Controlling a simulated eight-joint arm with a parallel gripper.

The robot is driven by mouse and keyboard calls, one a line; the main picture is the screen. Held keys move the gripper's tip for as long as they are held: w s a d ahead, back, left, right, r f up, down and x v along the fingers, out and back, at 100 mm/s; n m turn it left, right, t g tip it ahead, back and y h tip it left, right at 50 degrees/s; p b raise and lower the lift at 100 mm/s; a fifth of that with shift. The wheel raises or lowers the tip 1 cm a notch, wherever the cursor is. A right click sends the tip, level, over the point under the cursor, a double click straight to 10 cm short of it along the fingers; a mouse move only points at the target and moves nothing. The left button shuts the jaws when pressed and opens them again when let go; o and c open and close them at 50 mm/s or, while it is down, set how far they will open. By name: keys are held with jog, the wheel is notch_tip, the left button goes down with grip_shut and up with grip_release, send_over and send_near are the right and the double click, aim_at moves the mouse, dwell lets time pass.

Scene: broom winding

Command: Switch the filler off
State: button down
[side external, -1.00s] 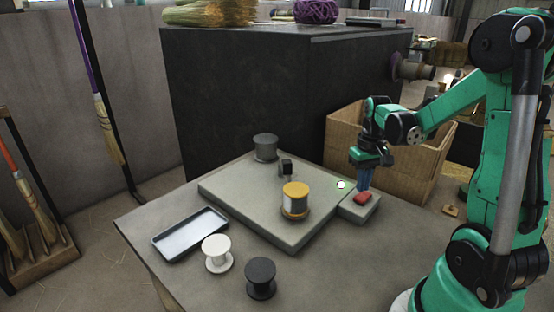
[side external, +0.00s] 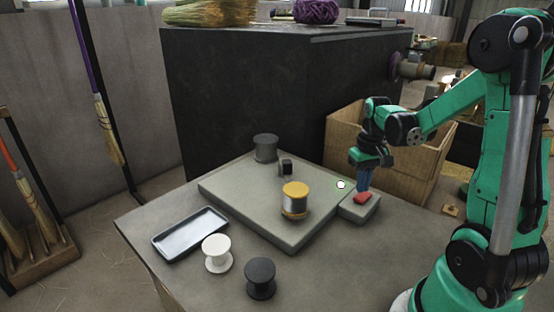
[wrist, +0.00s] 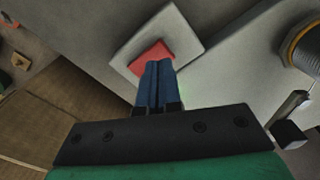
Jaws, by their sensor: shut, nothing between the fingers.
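The filler's switch is a red rocker (side external: 362,198) on a small pale box (side external: 359,210) joined to the right edge of the grey machine plate. My gripper (side external: 363,190) points down with its blue fingers shut and empty, the tips at the rocker's back edge. In the wrist view the fingers (wrist: 158,68) overlap the near part of the red rocker (wrist: 150,57) on its pale box (wrist: 190,40); they look touching or nearly so. The rocker's tilt is hard to tell. A small white lamp (side external: 341,184) shows beside the box. A faint green tint shows near the fingers in the wrist view.
A yellow-topped spool (side external: 295,200) stands on the plate (side external: 240,198), with a small black post (side external: 285,167) and a dark grey spool (side external: 265,147) behind. A tray (side external: 190,233), white spool (side external: 217,252) and black spool (side external: 261,277) lie in front. A cardboard box (side external: 343,130) stands behind my gripper.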

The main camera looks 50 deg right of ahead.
aim_at(360, 197)
jog(key=shift+f, duration=1.05)
dwell(0.4)
jog(key=shift+r, duration=3.5)
jog(key=w+a+r+n+t, duration=0.1)
jog(key=a+n+t, duration=0.2)
jog(key=a, duration=0.7)
jog(key=w+a+r+n+t, duration=0.1)
jog(key=w+a+n+t, duration=0.1)
jog(key=a, duration=0.8)
jog(key=shift+r+n+t, duration=0.4)
jog(key=shift+n+t, duration=0.1)
jog(key=shift+t, duration=0.6)
